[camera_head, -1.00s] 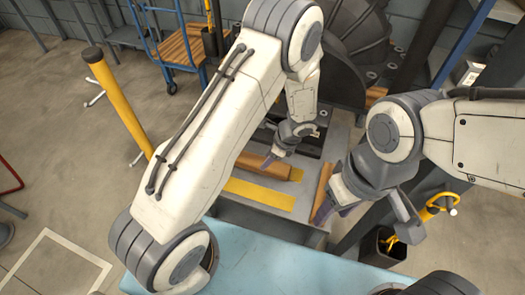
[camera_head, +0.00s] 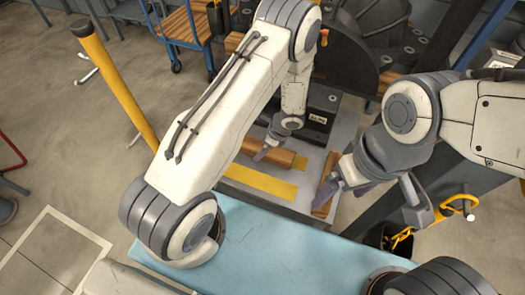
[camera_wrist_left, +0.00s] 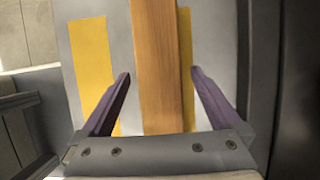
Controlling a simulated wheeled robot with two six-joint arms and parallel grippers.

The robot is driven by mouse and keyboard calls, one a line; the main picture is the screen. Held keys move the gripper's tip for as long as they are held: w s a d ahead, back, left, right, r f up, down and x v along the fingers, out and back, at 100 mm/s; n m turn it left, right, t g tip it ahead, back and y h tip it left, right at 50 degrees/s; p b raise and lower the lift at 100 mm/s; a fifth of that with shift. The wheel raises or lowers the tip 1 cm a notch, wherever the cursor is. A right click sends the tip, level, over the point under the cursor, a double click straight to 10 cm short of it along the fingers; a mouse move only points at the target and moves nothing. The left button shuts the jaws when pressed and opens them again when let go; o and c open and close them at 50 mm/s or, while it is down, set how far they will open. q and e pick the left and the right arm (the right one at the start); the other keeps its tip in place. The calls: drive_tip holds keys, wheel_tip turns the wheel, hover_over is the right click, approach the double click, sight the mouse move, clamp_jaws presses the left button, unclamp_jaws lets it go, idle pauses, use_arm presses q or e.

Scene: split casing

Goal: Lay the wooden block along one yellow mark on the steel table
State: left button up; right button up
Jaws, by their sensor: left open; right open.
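The wooden block (camera_head: 288,157) lies on the steel table (camera_head: 345,145), lengthwise beside a yellow mark (camera_head: 258,181). In the left wrist view the block (camera_wrist_left: 158,70) runs between my left gripper's two spread purple fingers (camera_wrist_left: 160,88). A second yellow strip (camera_wrist_left: 187,70) shows along the block's right edge, partly covered by it; the other yellow mark (camera_wrist_left: 92,60) is bare to the left. My left gripper (camera_head: 262,154) is open at the block, its fingers partly hidden in the head view. My right gripper (camera_head: 342,195) is open beside another wooden piece (camera_head: 326,178).
A light blue surface (camera_head: 275,245) lies in front of the steel table. Dark machinery (camera_head: 345,60) stands behind it. A yellow post (camera_head: 110,80) rises at left, and a dark bin with a yellow chain (camera_head: 400,238) is at right. The bare yellow mark is clear.

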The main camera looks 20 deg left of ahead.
use_arm(q)
drive_tip(key=shift+a+f, duration=0.1)
drive_tip(key=shift+f, duration=0.1)
clamp_jaws()
drive_tip(key=shift+r, duration=0.1)
